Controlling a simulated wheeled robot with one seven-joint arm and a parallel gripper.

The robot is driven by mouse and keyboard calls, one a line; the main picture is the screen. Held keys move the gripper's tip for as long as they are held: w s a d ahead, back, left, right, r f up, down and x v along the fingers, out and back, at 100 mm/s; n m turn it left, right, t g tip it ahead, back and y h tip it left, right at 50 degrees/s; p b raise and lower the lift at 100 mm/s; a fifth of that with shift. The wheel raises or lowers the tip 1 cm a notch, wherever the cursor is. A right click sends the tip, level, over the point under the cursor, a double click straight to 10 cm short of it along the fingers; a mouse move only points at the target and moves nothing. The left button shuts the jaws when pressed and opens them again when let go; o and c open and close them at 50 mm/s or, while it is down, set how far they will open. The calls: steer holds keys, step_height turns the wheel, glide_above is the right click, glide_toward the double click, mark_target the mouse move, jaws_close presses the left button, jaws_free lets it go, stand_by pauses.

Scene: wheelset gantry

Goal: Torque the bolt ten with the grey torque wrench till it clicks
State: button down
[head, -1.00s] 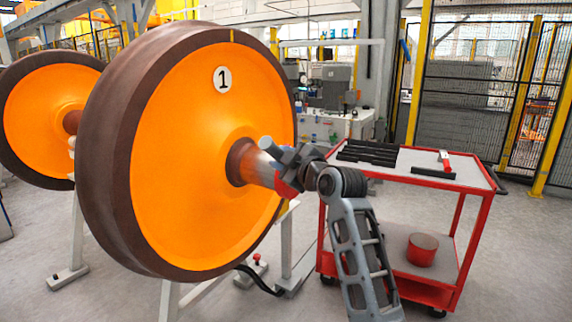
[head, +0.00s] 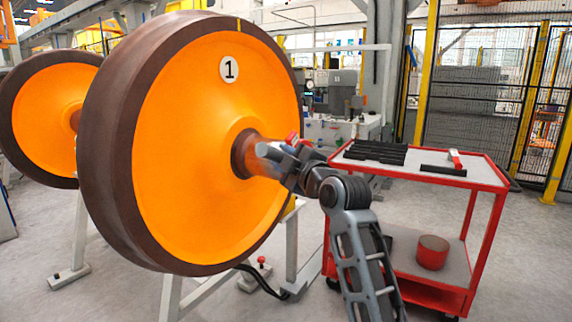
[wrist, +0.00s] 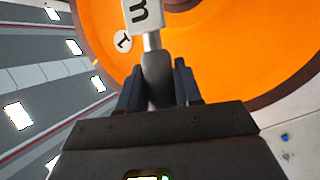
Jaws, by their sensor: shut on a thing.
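My gripper (wrist: 157,88) is shut on a grey tool handle, which I take as the grey torque wrench (wrist: 155,66). A pale tag with a dark letter (wrist: 143,12) shows on the tool at the top of the wrist view. In the head view my gripper (head: 283,162) is in front of the axle end (head: 243,153) of the orange wheel (head: 190,165). A red part (head: 292,138) shows just above it. My gripper and arm hide most of the axle end. Bolt ten cannot be made out, nor whether the wrench touches any bolt.
A red cart (head: 480,178) stands to the right, with several black bars (head: 375,150) and a red-handled tool (head: 455,158) on top. A red tin (head: 432,252) is on its lower shelf. The wheel stand (head: 292,250) is below. Floor at front right is clear.

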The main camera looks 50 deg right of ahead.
steer(key=shift+r, duration=0.1)
steer(key=f+b, duration=0.1)
steer(key=b, duration=0.1)
steer(key=shift+a+f+n+b, duration=0.2)
steer(key=shift+f+n+b, duration=0.1)
steer(key=shift+f+n, duration=0.1)
steer(key=f+n+b, duration=0.1)
steer(key=b, duration=0.1)
steer(key=a+f+t+b, duration=0.1)
steer(key=b, duration=0.2)
steer(key=shift+n, duration=0.4)
steer(key=shift+r, duration=0.1)
